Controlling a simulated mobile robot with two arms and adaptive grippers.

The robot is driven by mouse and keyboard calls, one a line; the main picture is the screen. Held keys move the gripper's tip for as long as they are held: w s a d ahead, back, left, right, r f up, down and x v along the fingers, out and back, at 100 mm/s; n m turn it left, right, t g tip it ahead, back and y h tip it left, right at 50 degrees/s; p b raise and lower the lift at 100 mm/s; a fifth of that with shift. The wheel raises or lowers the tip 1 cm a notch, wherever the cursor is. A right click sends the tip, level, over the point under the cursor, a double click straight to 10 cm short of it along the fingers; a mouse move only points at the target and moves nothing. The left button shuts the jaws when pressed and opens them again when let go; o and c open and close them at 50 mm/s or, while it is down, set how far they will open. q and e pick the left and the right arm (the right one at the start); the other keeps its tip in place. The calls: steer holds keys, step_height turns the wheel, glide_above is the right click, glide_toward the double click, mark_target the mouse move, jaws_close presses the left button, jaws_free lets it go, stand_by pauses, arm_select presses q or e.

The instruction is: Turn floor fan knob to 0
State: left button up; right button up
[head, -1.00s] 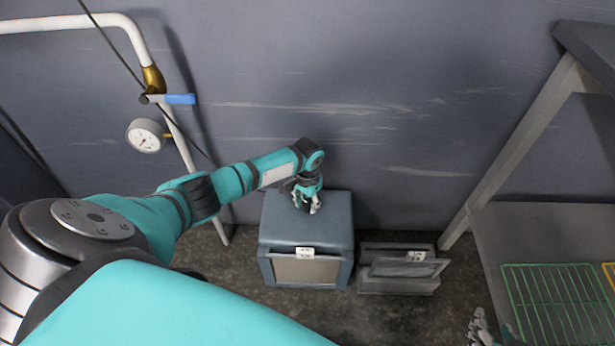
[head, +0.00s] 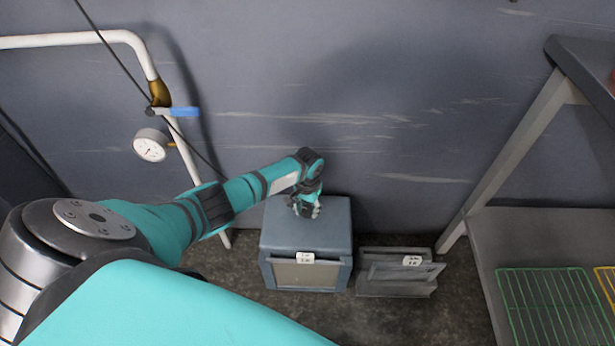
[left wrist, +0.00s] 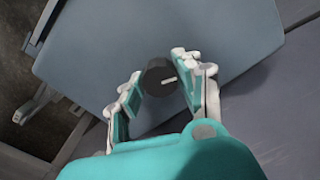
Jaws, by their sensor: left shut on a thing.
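The floor fan (head: 330,225) is a blue-grey box on the floor against the wall, with a pale front panel. Its flat top also fills much of the left wrist view (left wrist: 100,50). A round dark knob (left wrist: 155,74) with a short white mark stands on that top. The mark points to the right in the wrist view. My left gripper (head: 308,210) is over the fan's top. In the wrist view its fingers (left wrist: 160,82) are on either side of the knob, shut on it. The head view hides the knob behind the gripper. My right gripper is not in view.
Farther right is a metal shelf frame (head: 500,180) with a green wire rack (head: 548,300). A white pipe (head: 110,37) with a gauge (head: 150,146) and blue valve handle (head: 184,112) is at left.

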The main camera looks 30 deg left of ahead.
mark_target(308, 209)
arm_select(q)
steer(key=o, duration=1.1)
steer(key=shift+o, duration=0.2)
step_height(308, 209, up, 12)
